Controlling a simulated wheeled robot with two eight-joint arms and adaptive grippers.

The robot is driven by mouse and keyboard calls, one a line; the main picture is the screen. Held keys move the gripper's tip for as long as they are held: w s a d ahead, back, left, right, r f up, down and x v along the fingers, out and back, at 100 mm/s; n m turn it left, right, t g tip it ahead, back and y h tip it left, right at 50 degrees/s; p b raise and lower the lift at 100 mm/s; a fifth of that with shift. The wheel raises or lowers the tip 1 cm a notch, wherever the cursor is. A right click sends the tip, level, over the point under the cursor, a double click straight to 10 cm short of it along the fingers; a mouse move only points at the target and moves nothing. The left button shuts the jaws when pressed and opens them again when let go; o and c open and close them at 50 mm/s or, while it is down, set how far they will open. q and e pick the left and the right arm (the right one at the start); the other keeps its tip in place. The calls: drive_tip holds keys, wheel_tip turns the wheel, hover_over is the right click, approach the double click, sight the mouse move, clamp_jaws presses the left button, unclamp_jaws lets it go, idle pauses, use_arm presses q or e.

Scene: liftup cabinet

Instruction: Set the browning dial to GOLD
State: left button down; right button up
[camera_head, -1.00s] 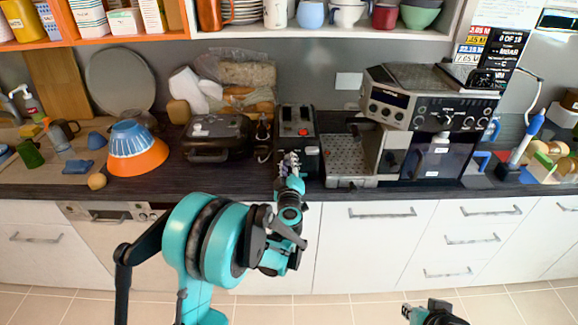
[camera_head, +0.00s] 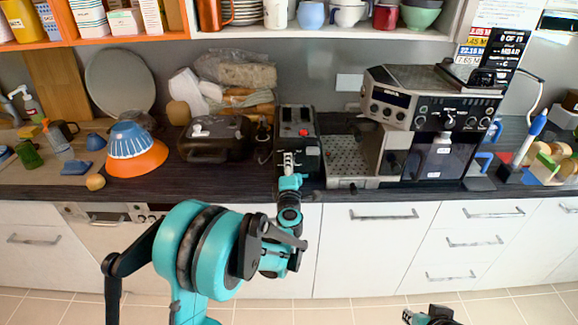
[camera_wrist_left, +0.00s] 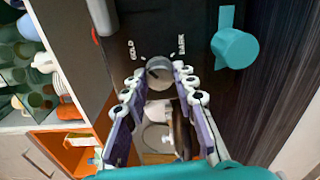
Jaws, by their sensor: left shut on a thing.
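The toaster (camera_head: 297,121) is a black-and-grey box with red on its top, at the back of the counter. In the left wrist view its dark front panel (camera_wrist_left: 200,20) carries the printed words GOLD and DARK. The round grey browning dial (camera_wrist_left: 160,70) sits near these words; its pointer is too blurred to read. My left gripper (camera_head: 287,165) reaches the toaster's front, and in the left wrist view its purple-padded fingers (camera_wrist_left: 160,85) are shut on the dial. My right gripper (camera_head: 428,316) shows only partly at the bottom edge, away from the counter.
A teal knob-like piece (camera_wrist_left: 235,48) stands out beside the dial. A black appliance (camera_head: 215,138) is left of the toaster, and a coffee machine (camera_head: 432,110) with a drip tray (camera_head: 347,160) is to its right. White drawers (camera_head: 370,240) lie below the counter.

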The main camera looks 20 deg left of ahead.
use_arm(q)
drive_tip(key=shift+n, duration=0.5)
drive_tip(key=c, duration=1.2)
unclamp_jaws()
drive_tip(key=v, duration=1.2)
drive_tip(key=c, duration=0.6)
